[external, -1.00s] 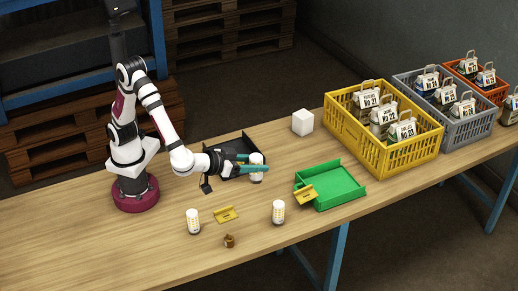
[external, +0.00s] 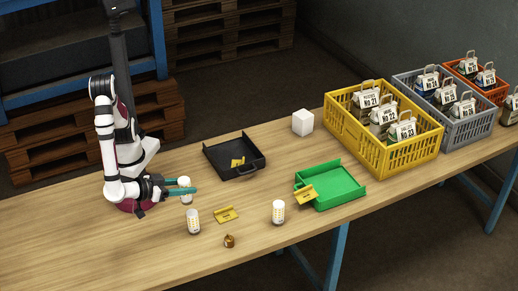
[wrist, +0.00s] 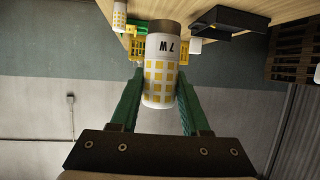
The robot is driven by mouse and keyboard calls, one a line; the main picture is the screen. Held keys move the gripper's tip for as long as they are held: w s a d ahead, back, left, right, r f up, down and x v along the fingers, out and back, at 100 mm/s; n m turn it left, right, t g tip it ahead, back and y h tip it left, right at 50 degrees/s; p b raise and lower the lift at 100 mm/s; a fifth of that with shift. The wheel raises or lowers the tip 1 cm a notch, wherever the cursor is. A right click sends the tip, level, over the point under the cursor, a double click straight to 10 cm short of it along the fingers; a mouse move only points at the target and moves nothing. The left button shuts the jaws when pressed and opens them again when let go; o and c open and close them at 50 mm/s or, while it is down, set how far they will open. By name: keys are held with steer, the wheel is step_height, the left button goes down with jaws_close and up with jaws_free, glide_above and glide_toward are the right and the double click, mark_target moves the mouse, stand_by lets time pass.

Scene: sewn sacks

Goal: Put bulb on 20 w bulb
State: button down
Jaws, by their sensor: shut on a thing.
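My gripper (external: 182,191) is shut on a white bulb (wrist: 162,60) with yellow squares and the print "7 W". In the external view the held bulb (external: 185,183) is upright, close to my base. Another white bulb with yellow marks (external: 193,222) stands on the table just in front of the gripper. A third such bulb (external: 278,211) stands further right, left of the green tray. The labels on these two standing bulbs are too small to read, so I cannot tell which is 20 W.
A black tray (external: 222,160) holds a yellow piece. A yellow stand (external: 226,214) and a small brown bottle (external: 229,241) are between the standing bulbs. A green tray (external: 345,187), another yellow stand (external: 304,194), a white cube (external: 302,122) and a yellow crate (external: 400,161) are right.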

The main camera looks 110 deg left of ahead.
mark_target(189, 198)
steer(key=f, duration=0.2)
steer(key=w+a+f, duration=0.1)
steer(key=f, duration=0.1)
steer(key=shift+d+f, duration=0.1)
steer(key=shift+f, duration=0.3)
steer(key=shift+f, duration=0.15)
steer(key=shift+c, duration=1.9)
jaws_free()
